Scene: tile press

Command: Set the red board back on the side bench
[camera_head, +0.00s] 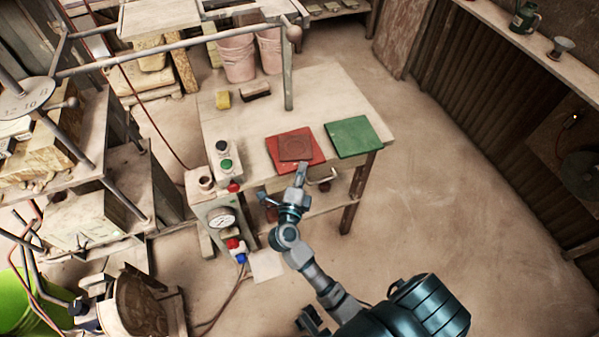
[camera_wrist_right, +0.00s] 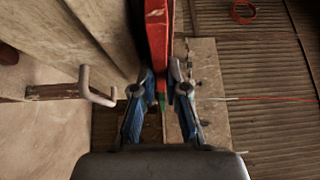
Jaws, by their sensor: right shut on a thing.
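The red board (camera_head: 314,152) is at the front edge of the wooden bench (camera_head: 330,95), left of a green board (camera_head: 353,137). A brown square tile (camera_head: 295,146) with a round mark lies on the red board. My right gripper (camera_head: 301,172) reaches the red board's front edge from below. In the right wrist view the red board (camera_wrist_right: 159,35) shows edge-on between the two fingertips (camera_wrist_right: 160,85), which are shut on it. Whether the board rests flat on the bench or is slightly raised I cannot tell. My left gripper is out of view.
A bent metal handle (camera_wrist_right: 97,88) sticks out from the bench front, close to my right gripper. A control box with a gauge (camera_head: 222,218) and buttons stands left of it. A yellow block (camera_head: 222,99) and a dark brush (camera_head: 255,91) lie at the back. Floor on the right is clear.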

